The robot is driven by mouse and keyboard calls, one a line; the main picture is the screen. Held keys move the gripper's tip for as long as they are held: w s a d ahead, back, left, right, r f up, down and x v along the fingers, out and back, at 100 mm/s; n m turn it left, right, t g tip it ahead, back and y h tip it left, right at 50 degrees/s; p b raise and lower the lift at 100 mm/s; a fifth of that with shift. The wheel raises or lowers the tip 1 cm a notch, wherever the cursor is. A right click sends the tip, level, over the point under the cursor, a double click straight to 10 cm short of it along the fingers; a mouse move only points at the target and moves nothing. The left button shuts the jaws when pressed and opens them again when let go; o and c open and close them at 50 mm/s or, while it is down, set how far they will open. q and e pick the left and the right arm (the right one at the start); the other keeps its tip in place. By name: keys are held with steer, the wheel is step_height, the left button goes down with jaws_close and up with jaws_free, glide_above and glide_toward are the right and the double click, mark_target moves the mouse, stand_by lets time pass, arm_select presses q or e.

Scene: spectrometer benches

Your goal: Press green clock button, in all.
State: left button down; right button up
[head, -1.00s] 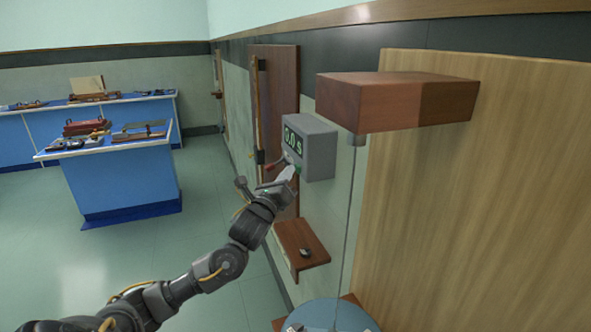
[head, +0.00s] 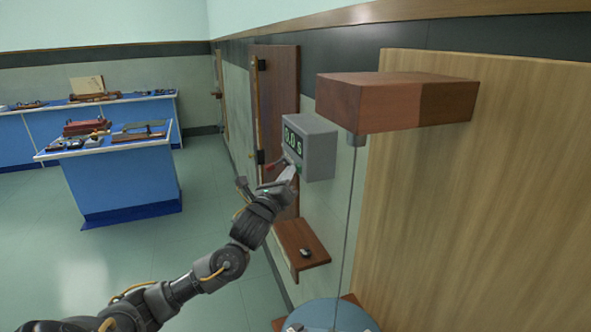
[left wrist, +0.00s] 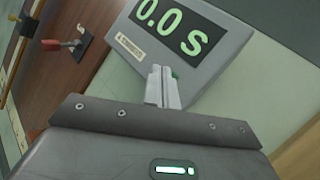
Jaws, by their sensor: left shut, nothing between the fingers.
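The grey clock box (head: 318,152) is on the wall, and its display reads 0.0 s. The clock also fills the top of the left wrist view (left wrist: 219,52). The green button (left wrist: 175,74) shows as a small green patch just behind my left fingertips in that view. My left gripper (head: 290,171) is shut and empty, with its tips at the lower front of the clock; the tips also show in the left wrist view (left wrist: 161,72). I cannot tell whether they touch the button. My right gripper is not in view.
A wooden block (head: 385,102) juts from the wooden panel (head: 480,190), with a thin cord hanging below it. A small wooden shelf (head: 301,246) sits under the clock. A red-handled part (left wrist: 62,45) is left of the clock. Blue benches (head: 125,185) stand far left; open floor lies between.

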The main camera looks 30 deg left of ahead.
arm_select(q)
steer(key=shift+s+a, duration=0.4)
steer(key=shift+s, duration=0.2)
steer(key=shift+s+a, duration=0.75)
steer(key=shift+s, duration=0.3)
steer(key=shift+s+a, duration=0.7)
steer(key=shift+s, duration=0.3)
